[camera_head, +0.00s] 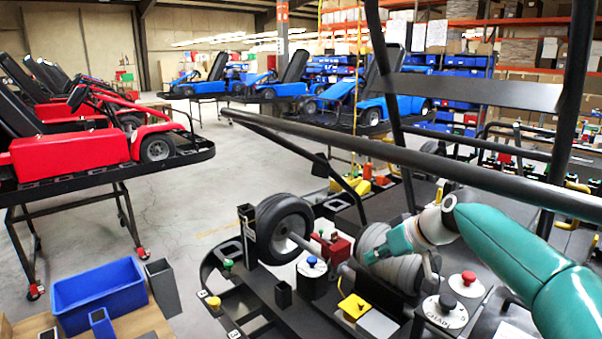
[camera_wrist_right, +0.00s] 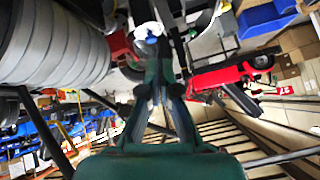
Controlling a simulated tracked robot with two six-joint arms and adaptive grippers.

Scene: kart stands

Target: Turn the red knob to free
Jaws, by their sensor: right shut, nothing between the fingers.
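A red knob (camera_head: 469,277) sits on a round white plate at the lower right of the head view, below my right wrist. My right gripper (camera_head: 370,257) comes in from the right, its teal fingers pointing left in front of a grey ribbed cylinder (camera_head: 397,272). It is apart from the red knob, with its fingers shut and empty. In the right wrist view the teal fingers (camera_wrist_right: 158,72) point up the picture, towards a small white and blue part (camera_wrist_right: 150,25). I cannot make out the red knob's setting mark. My left gripper is not in view.
A black tube (camera_head: 400,153) crosses above. A blue bin (camera_head: 98,292) is lower left.

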